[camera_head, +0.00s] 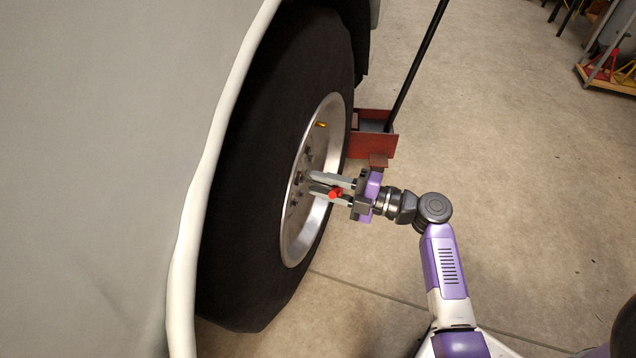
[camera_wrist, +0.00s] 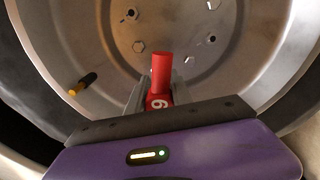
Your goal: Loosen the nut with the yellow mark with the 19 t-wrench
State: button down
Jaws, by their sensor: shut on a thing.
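My gripper (camera_head: 313,187) is in front of the wheel and shut on a red tool (camera_head: 335,193), taken to be the t-wrench. In the wrist view the red tool (camera_wrist: 160,75) sits between my fingers (camera_wrist: 158,88) and points toward the wheel hub. A white digit, 6 or 9, shows on it; the rest of any marking is hidden. Several hex nuts show on the silver rim, one left of the tool (camera_wrist: 139,46) and one to its right (camera_wrist: 211,39). I cannot make out a yellow mark on any nut. Contact between tool and nut cannot be told.
The black tire (camera_head: 265,170) and silver rim (camera_head: 328,225) stand beside the grey vehicle body (camera_head: 100,150). A valve stem with a yellow tip (camera_wrist: 82,85) sticks out from the rim. A red jack (camera_head: 372,146) with a long black handle stands behind.

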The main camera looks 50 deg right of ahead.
aim_at(343, 191)
jog(key=shift+s+d+f, duration=0.1)
jog(key=shift+s+d, duration=0.05)
jog(key=shift+s, duration=0.1)
jog(key=shift+s, duration=0.1)
jog(key=shift+s+d, duration=0.15)
jog(key=shift+s, duration=0.05)
jog(key=shift+v, duration=1.75)
jog(key=shift+f, duration=0.1)
